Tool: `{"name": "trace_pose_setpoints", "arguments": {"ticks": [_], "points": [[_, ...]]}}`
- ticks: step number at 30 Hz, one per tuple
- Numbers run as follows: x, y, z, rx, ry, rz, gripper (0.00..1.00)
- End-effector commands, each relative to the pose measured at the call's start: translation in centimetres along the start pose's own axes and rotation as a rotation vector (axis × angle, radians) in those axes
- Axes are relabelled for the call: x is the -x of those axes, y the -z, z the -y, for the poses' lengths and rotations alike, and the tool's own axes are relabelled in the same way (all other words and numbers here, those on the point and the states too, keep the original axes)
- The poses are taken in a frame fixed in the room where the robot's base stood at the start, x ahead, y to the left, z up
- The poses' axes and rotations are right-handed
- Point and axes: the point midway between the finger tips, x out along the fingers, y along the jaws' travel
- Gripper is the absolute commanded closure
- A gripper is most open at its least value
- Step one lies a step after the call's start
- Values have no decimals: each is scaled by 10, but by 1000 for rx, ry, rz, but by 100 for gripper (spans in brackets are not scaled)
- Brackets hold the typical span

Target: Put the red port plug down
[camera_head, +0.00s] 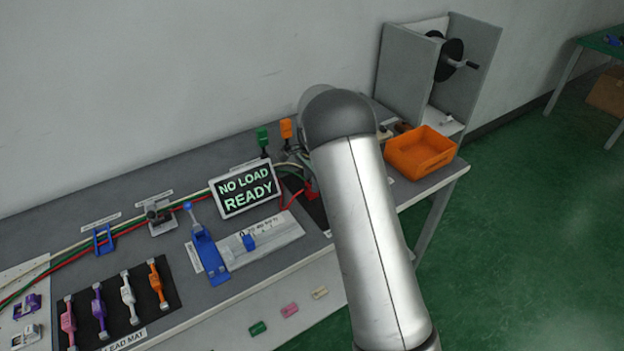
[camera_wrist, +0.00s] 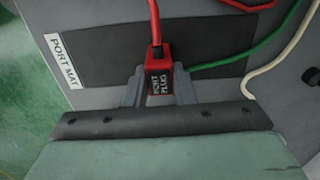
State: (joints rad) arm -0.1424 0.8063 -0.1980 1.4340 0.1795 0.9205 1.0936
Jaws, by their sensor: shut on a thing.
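The red port plug (camera_wrist: 161,70) is a small red and black block with a lettered label and a red cable leaving its far end. My gripper (camera_wrist: 160,88) is shut on it, with one grey finger on each side. The plug is over the dark port mat (camera_wrist: 105,62), which has a white "PORT MAT" label at its left end. I cannot tell whether the plug touches the mat. In the head view a bit of red (camera_head: 311,190) shows beside my arm, which hides the gripper and part of the mat.
Green and white cables (camera_wrist: 225,62) run on the right of the mat. In the head view an orange bin (camera_head: 420,152) stands right of my arm. A "NO LOAD READY" display (camera_head: 246,189) and a blue lever (camera_head: 206,248) stand to the left.

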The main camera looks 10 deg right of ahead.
Motion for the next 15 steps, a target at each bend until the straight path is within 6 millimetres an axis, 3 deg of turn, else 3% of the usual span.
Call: {"name": "trace_pose_setpoints", "arguments": {"ticks": [10, 11, 12, 13, 15], "points": [[-4, 0, 0, -1, 1, -1, 100], [-4, 0, 0, -1, 1, -1, 72], [-3, 0, 0, -1, 1, -1, 60], [-3, 0, 0, -1, 1, -1, 55], [-3, 0, 0, -1, 1, -1, 55]]}}
